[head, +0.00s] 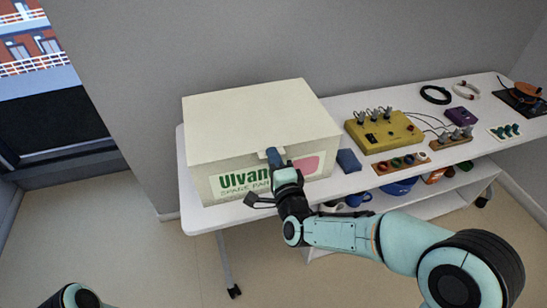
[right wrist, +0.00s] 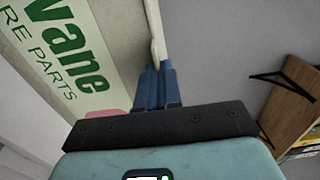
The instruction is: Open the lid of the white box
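The white box (head: 228,178) stands on the left end of the white table, with green "Ulvane spare parts" lettering on its front. Its cream lid (head: 262,108) lies down flat on it, with a small pale tab (head: 263,154) at the front edge. My right gripper (head: 274,157) is at this tab. In the right wrist view its blue fingers (right wrist: 158,82) are close together, with the thin pale tab (right wrist: 157,48) running in between them. The fingertips hide part of the tab. Only a piece of my left arm shows at the bottom left; its gripper is out of view.
Right of the box are a small blue block (head: 348,160), a yellow box with knobs (head: 384,132), a wooden strip (head: 402,163) and cable rings (head: 436,94). A wall stands behind; space above the lid is clear.

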